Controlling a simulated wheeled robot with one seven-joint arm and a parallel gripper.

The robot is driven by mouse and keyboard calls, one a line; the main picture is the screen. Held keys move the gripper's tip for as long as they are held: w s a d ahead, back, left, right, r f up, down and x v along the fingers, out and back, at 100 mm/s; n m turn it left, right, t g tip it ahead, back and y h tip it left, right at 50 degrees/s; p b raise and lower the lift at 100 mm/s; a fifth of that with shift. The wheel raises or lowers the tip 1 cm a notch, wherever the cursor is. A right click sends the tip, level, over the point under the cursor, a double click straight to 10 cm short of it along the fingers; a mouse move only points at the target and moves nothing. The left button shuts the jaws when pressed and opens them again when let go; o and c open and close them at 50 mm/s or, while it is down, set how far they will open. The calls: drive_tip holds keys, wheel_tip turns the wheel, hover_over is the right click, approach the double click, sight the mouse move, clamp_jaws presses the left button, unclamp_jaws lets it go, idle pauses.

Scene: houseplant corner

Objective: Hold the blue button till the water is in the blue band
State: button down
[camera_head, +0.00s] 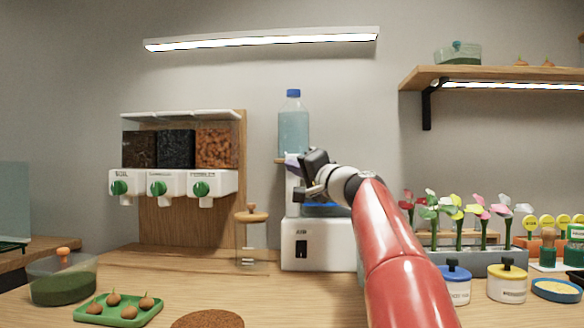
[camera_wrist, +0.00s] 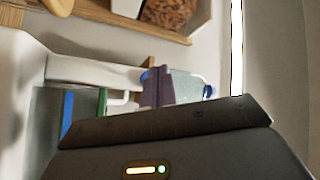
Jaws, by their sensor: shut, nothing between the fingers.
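The water dispenser has a clear bottle (camera_head: 293,130) with a blue cap above a white base (camera_head: 301,232). A blue band (camera_head: 319,206) shows low behind my gripper in the head view. In the wrist view the dispenser is turned sideways, with a blue strip (camera_wrist: 67,112) and a green strip (camera_wrist: 102,101) on a clear vessel. A small blue spot (camera_wrist: 145,75), perhaps the button, is beside a purple part (camera_wrist: 158,88). My gripper (camera_head: 304,174) is shut and empty at the dispenser's upper front. Contact with the button and the water level cannot be made out.
Green-knobbed dispensers (camera_head: 158,188) hang at left. A wooden-topped plunger (camera_head: 252,216) stands just left of the base. A green tray (camera_head: 119,310) and a bowl (camera_head: 62,282) are at front left. Lidded pots (camera_head: 507,284) and a flower planter (camera_head: 483,262) are at right.

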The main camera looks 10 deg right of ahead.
drive_tip(key=shift+w, duration=0.15)
drive_tip(key=shift+w+d, duration=0.15)
drive_tip(key=shift+w, duration=0.1)
drive_tip(key=shift+w+d+p, duration=0.15)
drive_tip(key=shift+w+p, duration=0.25)
drive_tip(key=shift+w, duration=0.1)
idle(7.1)
